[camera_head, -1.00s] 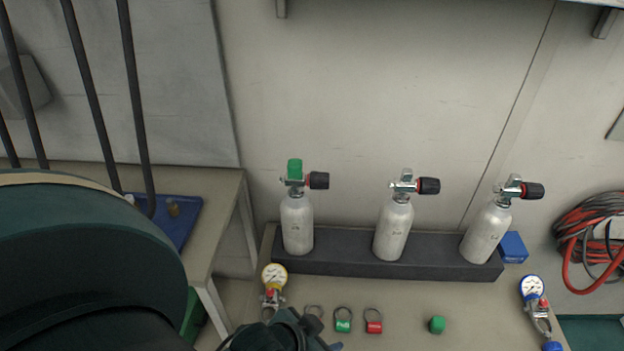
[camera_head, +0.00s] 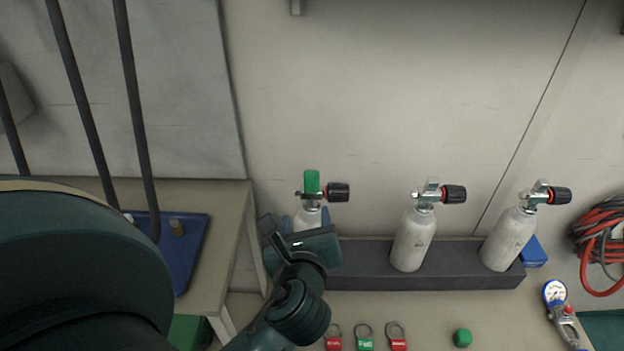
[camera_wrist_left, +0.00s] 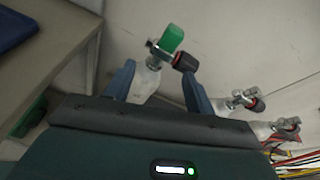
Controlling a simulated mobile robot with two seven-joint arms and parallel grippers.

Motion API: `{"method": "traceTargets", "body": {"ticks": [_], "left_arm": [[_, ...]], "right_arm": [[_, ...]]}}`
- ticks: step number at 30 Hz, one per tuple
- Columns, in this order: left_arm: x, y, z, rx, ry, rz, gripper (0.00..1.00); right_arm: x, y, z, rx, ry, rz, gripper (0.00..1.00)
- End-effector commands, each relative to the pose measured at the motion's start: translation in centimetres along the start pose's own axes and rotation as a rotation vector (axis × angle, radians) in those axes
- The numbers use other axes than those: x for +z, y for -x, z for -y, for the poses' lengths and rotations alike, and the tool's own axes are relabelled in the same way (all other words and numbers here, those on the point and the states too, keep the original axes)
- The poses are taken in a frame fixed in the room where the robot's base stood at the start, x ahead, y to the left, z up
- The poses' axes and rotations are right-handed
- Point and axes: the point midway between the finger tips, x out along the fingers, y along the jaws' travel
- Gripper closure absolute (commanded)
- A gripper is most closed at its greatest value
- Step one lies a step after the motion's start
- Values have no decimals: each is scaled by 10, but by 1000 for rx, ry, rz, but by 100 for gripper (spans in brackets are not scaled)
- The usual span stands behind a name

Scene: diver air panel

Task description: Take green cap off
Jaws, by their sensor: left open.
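The green cap (camera_head: 312,181) sits on the valve of the leftmost white cylinder (camera_head: 307,217), beside a black knob (camera_head: 339,192). The cap also shows in the left wrist view (camera_wrist_left: 172,39). My left gripper (camera_head: 306,217) is open in front of this cylinder. In the left wrist view its two fingers (camera_wrist_left: 157,83) stand to either side of the cylinder's upper part, below the cap, and I cannot tell whether they touch it. The gripper hides most of the cylinder body in the head view. My right gripper is not in view.
Two more cylinders without caps stand in the dark rack (camera_head: 370,266), the middle one (camera_head: 413,240) and the right one (camera_head: 508,238). A blue tray (camera_head: 180,245) is at left.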

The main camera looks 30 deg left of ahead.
Motion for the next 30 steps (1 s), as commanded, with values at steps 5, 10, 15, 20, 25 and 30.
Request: {"method": "traceTargets", "body": {"ticks": [5,10,15,20,25,30], "left_arm": [[18,1,15,-25,-241,108,45],[24,-16,18,-25,-292,132,45],[28,-49,19,-24,-289,129,45],[30,-71,20,-25,-288,128,45],[30,-82,20,-25,-287,126,45],[31,-107,18,-23,-286,126,45]], "right_arm": [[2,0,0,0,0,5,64],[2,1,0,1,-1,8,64],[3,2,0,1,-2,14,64],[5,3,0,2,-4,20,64],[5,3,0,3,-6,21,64],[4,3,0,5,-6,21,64]]}}
